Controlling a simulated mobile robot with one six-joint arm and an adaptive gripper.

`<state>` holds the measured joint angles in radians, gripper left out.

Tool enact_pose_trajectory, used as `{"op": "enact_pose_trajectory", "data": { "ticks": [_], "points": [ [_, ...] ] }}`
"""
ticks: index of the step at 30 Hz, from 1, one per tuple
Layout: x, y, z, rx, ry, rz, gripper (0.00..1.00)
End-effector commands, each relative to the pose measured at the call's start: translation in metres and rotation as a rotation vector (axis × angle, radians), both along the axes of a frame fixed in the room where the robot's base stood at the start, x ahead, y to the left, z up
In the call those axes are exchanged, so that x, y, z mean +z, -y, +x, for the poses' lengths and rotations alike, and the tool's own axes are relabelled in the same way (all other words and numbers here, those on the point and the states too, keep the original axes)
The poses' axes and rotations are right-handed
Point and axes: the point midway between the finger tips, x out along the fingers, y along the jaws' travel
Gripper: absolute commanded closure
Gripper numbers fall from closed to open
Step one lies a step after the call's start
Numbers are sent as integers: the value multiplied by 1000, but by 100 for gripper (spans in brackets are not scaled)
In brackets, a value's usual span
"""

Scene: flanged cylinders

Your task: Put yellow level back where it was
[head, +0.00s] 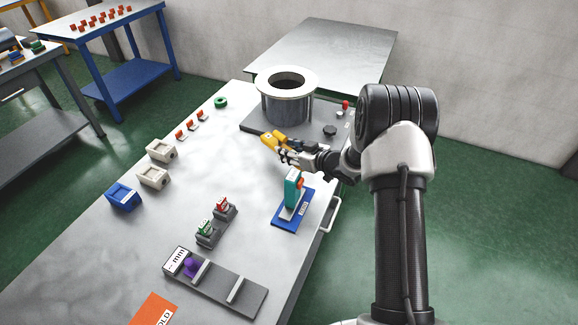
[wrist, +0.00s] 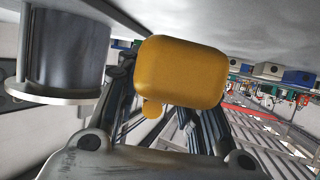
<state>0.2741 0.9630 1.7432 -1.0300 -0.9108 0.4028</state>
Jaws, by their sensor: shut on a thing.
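The yellow level (head: 271,141) is held up in my gripper (head: 284,151), just in front of the flanged cylinder (head: 287,103) and its dark plate. In the wrist view the yellow level (wrist: 181,72) fills the space between the two dark fingers of my gripper (wrist: 172,98), which are shut on it. The level hides much of the fingertips. The cylinder (wrist: 66,50) shows at the left of the wrist view, apart from the level.
A blue stand with a teal device (head: 292,188) is close in front of my gripper. A grey holder (head: 215,284) with a purple item (head: 190,267), small red and green blocks, beige blocks (head: 161,151) and a blue block (head: 123,197) stand farther left. The table's middle is clear.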

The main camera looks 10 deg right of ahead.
Motion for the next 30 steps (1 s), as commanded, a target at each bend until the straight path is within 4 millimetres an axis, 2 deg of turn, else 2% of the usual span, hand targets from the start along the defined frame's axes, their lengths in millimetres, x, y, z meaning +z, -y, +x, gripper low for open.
{"op": "enact_pose_trajectory", "data": {
  "ticks": [7,14,27,28,30],
  "points": [
    [-16,0,1,-1,4,1,100],
    [-50,0,1,-1,3,1,100],
    [-56,0,1,0,5,0,100],
    [-56,0,1,-1,2,0,63],
    [-56,0,0,-1,2,-1,59]
  ]
}}
